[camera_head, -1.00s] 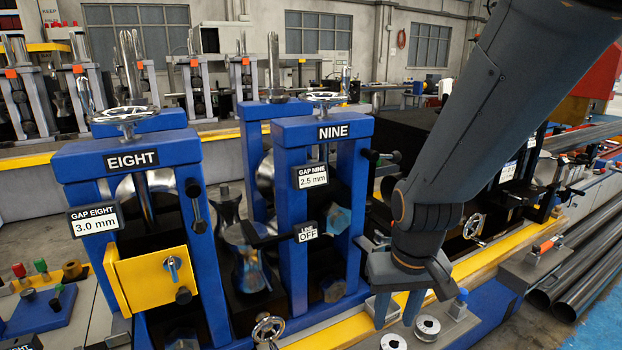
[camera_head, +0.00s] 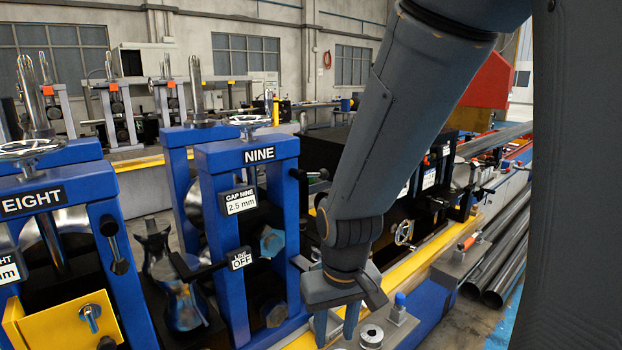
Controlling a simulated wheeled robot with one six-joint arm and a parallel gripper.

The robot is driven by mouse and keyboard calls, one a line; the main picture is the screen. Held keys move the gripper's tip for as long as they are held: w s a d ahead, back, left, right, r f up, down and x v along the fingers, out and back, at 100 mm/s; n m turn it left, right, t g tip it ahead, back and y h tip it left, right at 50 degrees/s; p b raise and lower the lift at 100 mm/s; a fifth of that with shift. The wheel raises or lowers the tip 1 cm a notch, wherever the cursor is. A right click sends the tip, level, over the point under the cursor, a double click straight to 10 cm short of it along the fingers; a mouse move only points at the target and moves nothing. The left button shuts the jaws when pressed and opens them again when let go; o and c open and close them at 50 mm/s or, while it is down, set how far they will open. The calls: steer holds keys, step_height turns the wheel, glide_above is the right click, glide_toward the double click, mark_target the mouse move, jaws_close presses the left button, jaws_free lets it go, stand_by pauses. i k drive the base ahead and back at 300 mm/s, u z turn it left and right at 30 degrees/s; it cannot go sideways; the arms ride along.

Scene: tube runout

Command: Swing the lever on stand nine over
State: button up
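Stand nine (camera_head: 206,158) is a blue frame with a NINE plate, a gap plate reading 2.5 mm and a handwheel on top. A black lever (camera_head: 200,270) points left beside its LINE plate (camera_head: 240,259), which reads OFF. Another black handle (camera_head: 312,174) sticks out to the right from the upper right post. My gripper (camera_head: 336,326) hangs fingers down, in front and to the right of the stand. Its two fingers are apart with nothing seen between them. It touches neither lever.
Stand eight (camera_head: 105,205), with a yellow box (camera_head: 60,328), is at the left. Dark tubes (camera_head: 497,270) lie at the right.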

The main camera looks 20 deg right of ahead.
mark_target(301, 176)
steer(key=k, duration=1.3)
steer(key=z, duration=0.6)
steer(key=i, duration=1.5)
steer(key=u, duration=0.75)
